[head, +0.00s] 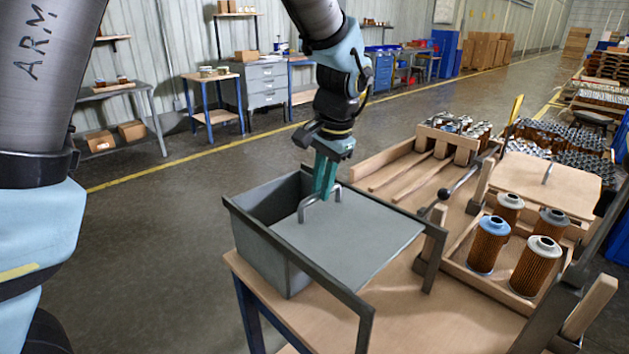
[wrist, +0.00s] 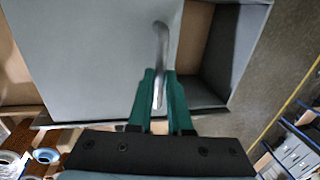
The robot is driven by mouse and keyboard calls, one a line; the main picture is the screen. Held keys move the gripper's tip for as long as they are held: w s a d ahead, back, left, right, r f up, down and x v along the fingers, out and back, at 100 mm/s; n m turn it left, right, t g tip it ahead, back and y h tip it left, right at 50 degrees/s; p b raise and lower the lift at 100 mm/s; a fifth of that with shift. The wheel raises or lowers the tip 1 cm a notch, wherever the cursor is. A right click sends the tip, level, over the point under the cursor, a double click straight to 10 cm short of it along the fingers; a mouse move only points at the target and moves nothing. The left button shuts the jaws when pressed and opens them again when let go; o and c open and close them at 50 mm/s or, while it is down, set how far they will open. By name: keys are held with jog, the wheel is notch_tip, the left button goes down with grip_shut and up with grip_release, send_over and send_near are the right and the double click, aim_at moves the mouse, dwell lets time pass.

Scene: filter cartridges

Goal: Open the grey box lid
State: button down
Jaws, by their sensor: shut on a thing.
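The grey box (head: 268,255) stands on the wooden workbench, and its flat grey lid (head: 350,243) sits over its right part and reaches out to the right. The left part of the box is uncovered, and the dark inside (wrist: 216,75) shows in the wrist view. A bent metal handle (head: 318,200) stands near the left edge of the lid. My gripper (head: 325,178) points down from above with its green fingers shut on this handle; in the wrist view the fingers (wrist: 160,95) sit on both sides of the handle (wrist: 161,45).
Filter cartridges (head: 488,245) stand in a wooden tray right of the box. A lever with a black knob (head: 444,195) and a wooden lid (head: 545,180) are close behind. Wooden rails (head: 400,170) lie beyond the box. Open floor (head: 150,240) lies to the left.

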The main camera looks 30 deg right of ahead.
jog(key=c, duration=0.8)
grip_release()
jog(key=shift+c, duration=0.2)
notch_tip(320, 180, up, 11)
jog(key=s+b, duration=0.1)
jog(key=s, duration=0.1)
jog(key=shift+d+f, duration=0.2)
jog(key=shift+d, duration=0.05)
jog(key=w+a+f+n, duration=0.2)
jog(key=w+a+f, duration=0.15)
jog(key=a, duration=0.35)
jog(key=w+a+f+n+g, duration=0.1)
jog(key=w+a+f+n, duration=0.2)
jog(key=a, duration=0.4)
jog(key=w+a+f+n, duration=0.2)
jog(key=w+a, duration=0.3)
jog(key=a, duration=0.2)
jog(key=s+a+f+n, duration=0.2)
jog(key=a+f+n, duration=0.1)
jog(key=a, duration=0.6)
jog(key=s+a+f+n, duration=0.2)
jog(key=a+n, duration=0.2)
jog(key=a, duration=0.6)
jog(key=shift+a+f+n+h, duration=0.25)
jog(key=shift+f+n+h, duration=0.05)
jog(key=shift+f, duration=0.1)
